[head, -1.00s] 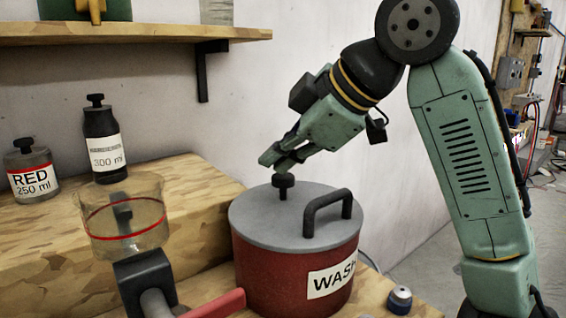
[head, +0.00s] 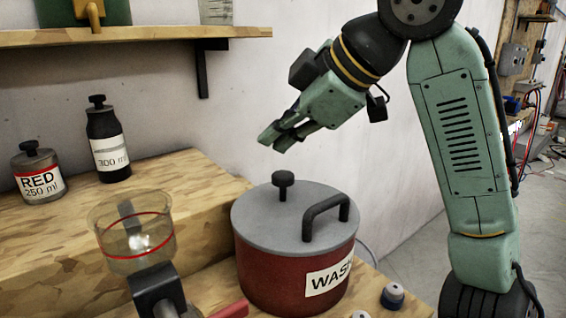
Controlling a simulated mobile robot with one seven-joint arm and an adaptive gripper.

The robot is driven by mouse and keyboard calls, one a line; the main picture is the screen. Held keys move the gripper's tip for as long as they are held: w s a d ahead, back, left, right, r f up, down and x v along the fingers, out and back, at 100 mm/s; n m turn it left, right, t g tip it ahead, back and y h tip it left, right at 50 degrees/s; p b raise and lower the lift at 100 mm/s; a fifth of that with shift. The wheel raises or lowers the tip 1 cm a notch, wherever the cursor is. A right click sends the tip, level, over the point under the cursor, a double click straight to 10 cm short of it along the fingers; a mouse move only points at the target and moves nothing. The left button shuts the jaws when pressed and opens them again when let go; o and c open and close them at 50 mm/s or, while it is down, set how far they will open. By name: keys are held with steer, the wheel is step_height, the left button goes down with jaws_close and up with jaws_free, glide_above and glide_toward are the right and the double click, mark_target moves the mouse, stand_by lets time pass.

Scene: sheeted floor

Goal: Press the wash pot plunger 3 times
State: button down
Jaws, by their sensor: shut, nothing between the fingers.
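The red wash pot (head: 268,270) with a grey lid stands on the wooden bench, its "WASH" label facing front right. Its black plunger knob (head: 283,179) stands upright on a short stem on the lid, left of the black handle (head: 326,207). My gripper (head: 274,143) is shut and empty. It hangs above the plunger, tilted down to the left, with a clear gap between its fingertips and the knob.
A clear beaker with a red line (head: 130,235) sits in a holder left of the pot. A "RED 250 ml" jar (head: 38,176) and a dark 300 ml bottle (head: 107,145) stand on the raised wooden step. A shelf (head: 150,33) is above. Small capped items (head: 392,296) lie right of the pot.

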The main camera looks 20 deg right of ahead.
mark_target(281, 176)
steer(key=shift+r+p, duration=1.15)
steer(key=shift+r, duration=0.4)
steer(key=shift+f, duration=0.15)
stand_by(0.6)
